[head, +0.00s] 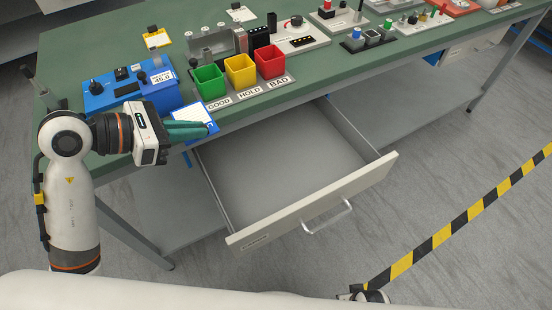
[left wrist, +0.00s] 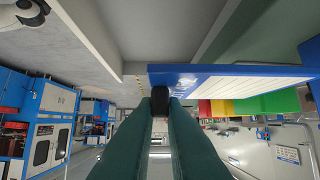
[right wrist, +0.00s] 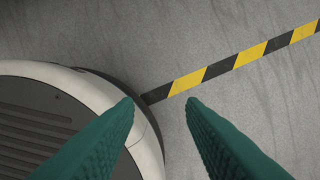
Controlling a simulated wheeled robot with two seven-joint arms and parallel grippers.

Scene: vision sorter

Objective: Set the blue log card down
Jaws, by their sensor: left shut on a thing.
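The blue log card (head: 200,108) has a white face and a blue edge. My left gripper (head: 208,130) is shut on the card's near end. In the left wrist view the blue card (left wrist: 225,73) sits between the tips of my left gripper (left wrist: 160,98). I cannot tell whether the card touches the bench top. My right gripper (right wrist: 163,100) is open and empty in the right wrist view, above the floor beside my base.
Green (head: 209,81), yellow (head: 240,71) and red (head: 270,61) bins stand behind labels GOOD, HOLD and BAD. A blue device (head: 128,90) stands left of the card. An open, empty drawer (head: 290,165) juts out below the bench top.

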